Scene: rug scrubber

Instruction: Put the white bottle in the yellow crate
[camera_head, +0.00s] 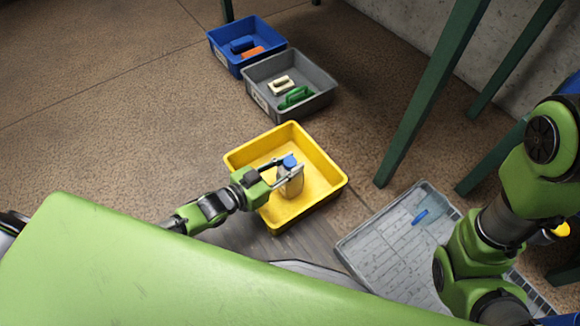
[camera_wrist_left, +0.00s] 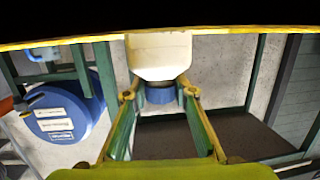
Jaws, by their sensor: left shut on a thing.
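The white bottle (camera_head: 291,184) has a blue cap and looks about upright over the inside of the yellow crate (camera_head: 332,181). My left gripper (camera_head: 294,164) reaches in over the crate's left side and is shut on the bottle near its cap. I cannot tell whether the bottle's base touches the crate floor. In the left wrist view the bottle (camera_wrist_left: 160,55) appears cap down between the fingers (camera_wrist_left: 159,94), and a yellow edge (camera_wrist_left: 60,40) crosses the top. My right arm stands at the right; its gripper does not show.
A grey crate (camera_head: 325,97) with a cream and a green brush and a blue crate (camera_head: 222,55) stand behind. A shallow grey tray (camera_head: 385,245) with a small blue item (camera_head: 420,216) lies at right. Green table legs (camera_head: 430,95) rise beyond. Floor at left is clear.

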